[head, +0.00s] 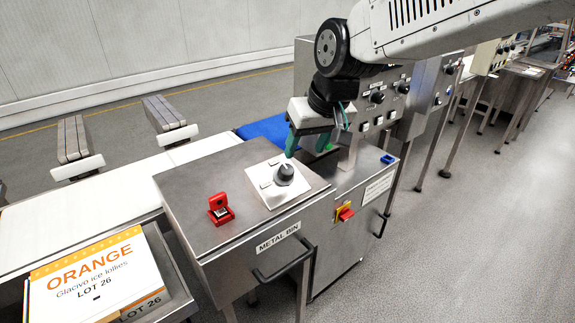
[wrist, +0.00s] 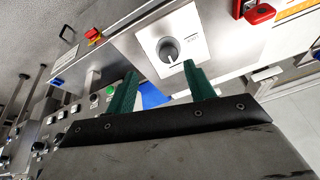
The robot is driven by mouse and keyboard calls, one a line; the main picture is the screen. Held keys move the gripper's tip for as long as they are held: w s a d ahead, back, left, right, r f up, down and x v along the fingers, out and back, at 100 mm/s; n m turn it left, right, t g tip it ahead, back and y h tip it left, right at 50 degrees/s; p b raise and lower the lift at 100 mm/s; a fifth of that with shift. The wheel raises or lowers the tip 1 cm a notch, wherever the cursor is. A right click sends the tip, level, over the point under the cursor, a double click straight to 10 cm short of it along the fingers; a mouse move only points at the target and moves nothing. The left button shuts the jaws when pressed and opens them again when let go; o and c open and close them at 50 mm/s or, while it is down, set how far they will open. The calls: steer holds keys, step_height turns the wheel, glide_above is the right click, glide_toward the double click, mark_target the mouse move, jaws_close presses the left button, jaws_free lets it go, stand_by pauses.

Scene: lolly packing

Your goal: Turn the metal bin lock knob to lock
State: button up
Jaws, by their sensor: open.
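The lock knob (head: 285,174) is a dark grey dial on a white plate (head: 265,190) on top of the metal bin (head: 190,178), labelled METAL BIN on its front. In the wrist view the round knob (wrist: 168,50) shows beyond the fingertips, with a pale pointer mark on it. My gripper (head: 306,150) has green fingers and is open and empty. It is above and a little behind the knob, not around it. In the wrist view the gripper's fingers (wrist: 160,72) are spread, with the knob ahead of the gap. The small lettering on the plate is unreadable.
An open red padlock-like box (head: 221,212) sits on the bin lid, left of the knob. A red and yellow switch (head: 344,212) is on the cabinet to the right. A box labelled ORANGE (head: 95,278) stands front left. A handle (head: 283,262) juts from the bin's front.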

mark_target(287, 168)
steer(key=x, duration=0.3)
steer(key=a+x, duration=0.1)
steer(key=x, duration=0.5)
steer(key=shift+w+a+r, duration=0.35)
steer(key=shift+r, duration=0.05)
steer(key=c, duration=1)
